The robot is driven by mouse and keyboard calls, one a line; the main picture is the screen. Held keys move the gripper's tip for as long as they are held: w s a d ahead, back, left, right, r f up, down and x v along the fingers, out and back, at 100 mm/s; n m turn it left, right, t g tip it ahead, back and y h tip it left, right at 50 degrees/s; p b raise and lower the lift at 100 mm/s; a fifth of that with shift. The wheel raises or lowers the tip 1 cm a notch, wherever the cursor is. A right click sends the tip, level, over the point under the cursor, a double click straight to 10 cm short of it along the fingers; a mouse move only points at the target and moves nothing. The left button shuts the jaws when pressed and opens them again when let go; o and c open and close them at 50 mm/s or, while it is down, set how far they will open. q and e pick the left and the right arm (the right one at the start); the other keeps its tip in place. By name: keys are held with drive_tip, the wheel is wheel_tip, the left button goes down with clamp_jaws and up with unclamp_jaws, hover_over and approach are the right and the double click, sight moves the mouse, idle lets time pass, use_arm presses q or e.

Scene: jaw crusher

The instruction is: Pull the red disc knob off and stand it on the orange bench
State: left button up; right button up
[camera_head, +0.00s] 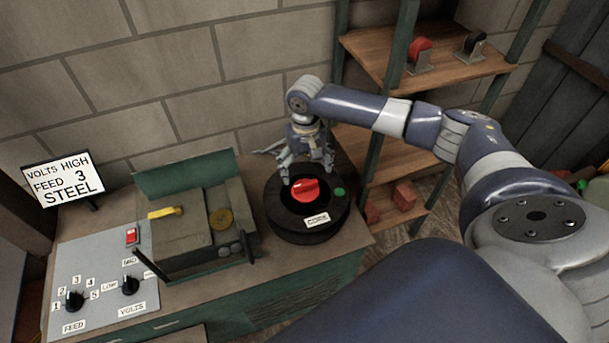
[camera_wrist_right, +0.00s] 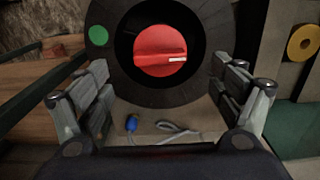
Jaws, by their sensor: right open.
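The red disc knob (camera_head: 305,191) sits in the middle of a black round housing (camera_head: 285,227) on the bench top. It has a raised grip bar with a white mark, seen clearly in the right wrist view (camera_wrist_right: 150,58). My right gripper (camera_head: 308,170) is open and empty, behind and above the knob. In the right wrist view its fingers (camera_wrist_right: 162,95) are spread wide, with the knob between and beyond them; I see no contact. My left gripper is not in view. I cannot pick out a clearly orange bench; the bench top (camera_head: 345,218) under the housing looks brown.
A green button (camera_head: 339,192) and a label are on the housing. A boxy machine with a yellow handle (camera_head: 165,212) stands to its left, beside a dial panel (camera_head: 100,265) and a sign (camera_head: 65,178). Wooden shelves (camera_head: 385,150) stand to the right. A blue-ended cable (camera_wrist_right: 131,124) lies near the housing.

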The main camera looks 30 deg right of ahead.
sight(306, 183)
wheel_tip(306, 183, down, 4)
drive_tip(key=b, duration=0.3)
drive_tip(key=shift+r+b, duration=0.1)
drive_tip(key=shift+b, duration=0.2)
wheel_tip(306, 183, down, 3)
drive_tip(key=shift+r, duration=0.2)
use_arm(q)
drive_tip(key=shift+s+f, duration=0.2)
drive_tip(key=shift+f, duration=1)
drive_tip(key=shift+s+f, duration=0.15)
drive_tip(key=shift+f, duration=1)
use_arm(e)
drive_tip(key=shift+f, duration=0.5)
use_arm(q)
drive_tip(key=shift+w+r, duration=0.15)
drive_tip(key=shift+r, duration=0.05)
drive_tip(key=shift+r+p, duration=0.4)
drive_tip(key=shift+p, duration=0.15)
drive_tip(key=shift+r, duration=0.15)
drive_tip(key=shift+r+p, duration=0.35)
drive_tip(key=shift+p, duration=0.15)
